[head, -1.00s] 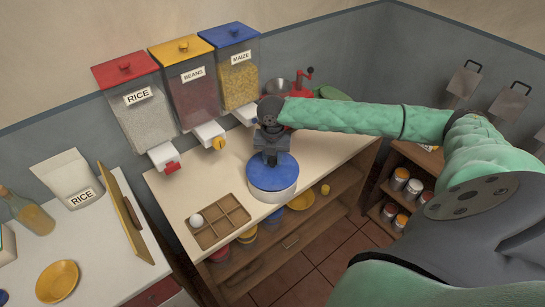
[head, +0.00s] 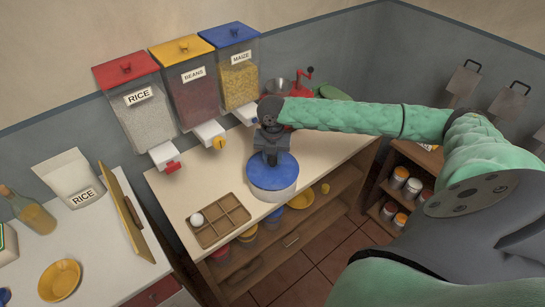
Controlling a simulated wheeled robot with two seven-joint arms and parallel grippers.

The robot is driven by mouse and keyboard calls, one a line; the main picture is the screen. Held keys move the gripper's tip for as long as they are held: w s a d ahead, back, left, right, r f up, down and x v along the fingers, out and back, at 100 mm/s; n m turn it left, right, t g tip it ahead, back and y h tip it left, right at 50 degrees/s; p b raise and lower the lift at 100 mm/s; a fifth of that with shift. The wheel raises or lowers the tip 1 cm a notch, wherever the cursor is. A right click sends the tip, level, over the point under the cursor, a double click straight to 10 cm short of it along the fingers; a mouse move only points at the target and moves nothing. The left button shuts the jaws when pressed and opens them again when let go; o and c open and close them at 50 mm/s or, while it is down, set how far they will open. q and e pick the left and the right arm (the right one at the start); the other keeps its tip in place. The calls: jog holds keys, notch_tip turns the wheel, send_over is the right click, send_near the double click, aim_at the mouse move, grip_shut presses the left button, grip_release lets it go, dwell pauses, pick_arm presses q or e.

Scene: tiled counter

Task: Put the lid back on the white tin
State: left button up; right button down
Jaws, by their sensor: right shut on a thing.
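The white tin (head: 272,193) stands on the counter near its front edge, right of the wooden tray. The blue lid (head: 272,172) is on top of the tin and looks level. From this angle I cannot tell whether it is fully seated or a little above the rim. My right gripper (head: 271,157) points down at the middle of the lid and is shut on it, likely at a knob that the fingers hide. My left gripper is out of view.
A wooden compartment tray (head: 222,223) with a white egg-like ball (head: 197,219) lies left of the tin. Three dispensers with red (head: 125,68), yellow and blue lids hang on the wall behind. A red-handled grinder (head: 301,86) stands at the back right.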

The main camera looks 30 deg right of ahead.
jog(key=shift+f+p, duration=0.15)
jog(key=shift+p, duration=1.1)
dwell(1.6)
dwell(0.3)
jog(key=shift+c, duration=2.4)
grip_release()
jog(key=shift+r+p, duration=3.3)
jog(key=shift+r, duration=0.2)
grip_shut()
